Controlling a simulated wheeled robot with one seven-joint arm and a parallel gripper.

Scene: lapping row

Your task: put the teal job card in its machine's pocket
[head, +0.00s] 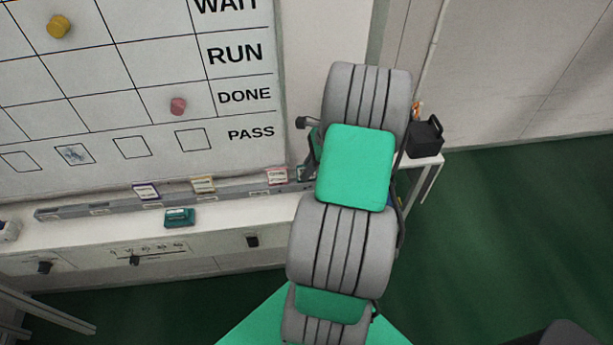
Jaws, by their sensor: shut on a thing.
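My gripper (306,168) is at the left edge of my arm, by the right end of the grey rail (235,197) below the whiteboard. It is mostly hidden behind my arm links. A small dark-teal piece, which looks like the teal job card (302,174), shows at its tips; it is shut on this piece. I cannot tell whether the card is inside a pocket or just in front of the rail. The rail holds a purple-edged card (146,191), a yellowish card (203,185) and a pink card (277,176), standing apart.
A teal box-like object (180,217) lies on the white ledge before the rail. The whiteboard (150,70) carries a yellow magnet (59,26) and a red magnet (178,106). A black container (425,139) stands on a small white table to the right. Green floor lies open at right.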

